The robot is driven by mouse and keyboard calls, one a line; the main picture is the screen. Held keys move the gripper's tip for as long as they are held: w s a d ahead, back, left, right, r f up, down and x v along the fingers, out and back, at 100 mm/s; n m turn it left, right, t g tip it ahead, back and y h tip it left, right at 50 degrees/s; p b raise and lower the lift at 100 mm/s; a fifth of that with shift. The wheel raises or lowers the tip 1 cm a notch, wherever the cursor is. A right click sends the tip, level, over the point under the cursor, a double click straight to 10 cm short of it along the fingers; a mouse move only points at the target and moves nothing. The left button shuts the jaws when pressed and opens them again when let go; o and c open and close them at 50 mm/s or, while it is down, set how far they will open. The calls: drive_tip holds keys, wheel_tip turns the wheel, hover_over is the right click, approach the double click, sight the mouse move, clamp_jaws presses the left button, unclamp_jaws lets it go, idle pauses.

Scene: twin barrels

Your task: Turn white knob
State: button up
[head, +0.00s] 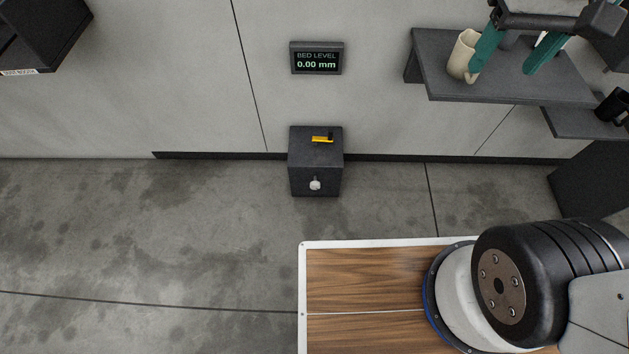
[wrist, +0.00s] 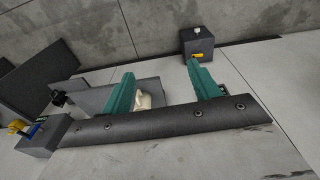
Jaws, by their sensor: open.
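The white knob (head: 315,185) is small and sits on the front face of a dark grey box (head: 298,165) on the floor against the wall. In the wrist view the knob (wrist: 197,30) shows small at the far end of the box (wrist: 192,46). A yellow and black part (head: 321,139) lies on the box's top. My gripper (head: 502,69) is open, its two teal fingers apart, at the upper right by the shelf, well away from the knob. In the wrist view the open fingers (wrist: 158,73) hold nothing.
A grey shelf (head: 520,85) with a beige mug (head: 459,60) is close to my gripper; one finger overlaps the mug in view. A wall display (head: 317,58) reads "BED LEVEL 0.00 mm". The floor left of the box is clear. A second shelf (head: 585,122) is at right.

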drive_tip(key=w+a+f, duration=0.2)
drive_tip(key=w+f, duration=0.1)
drive_tip(key=w, duration=0.5)
drive_tip(key=w+a+f, duration=0.2)
drive_tip(key=w+f, duration=0.1)
drive_tip(key=w, duration=0.5)
drive_tip(key=w+a+f, duration=0.2)
drive_tip(key=w+f, duration=0.1)
drive_tip(key=w, duration=0.5)
drive_tip(key=w+a+f+h, duration=0.1)
drive_tip(key=w+a+f, duration=0.45)
drive_tip(key=f, duration=0.35)
drive_tip(key=w+a+f, duration=0.4)
drive_tip(key=w+f, duration=0.3)
drive_tip(key=f, duration=0.3)
drive_tip(key=g, duration=0.1)
hover_over(315, 184)
drive_tip(key=a, duration=0.1)
wheel_tip(315, 184, down, 52)
drive_tip(key=shift+r, duration=0.1)
drive_tip(key=f, duration=0.6)
drive_tip(key=shift+d+f, duration=0.15)
drive_tip(key=shift+d, duration=0.2)
drive_tip(key=shift+d+f, duration=0.1)
drive_tip(key=shift+f, duration=0.65)
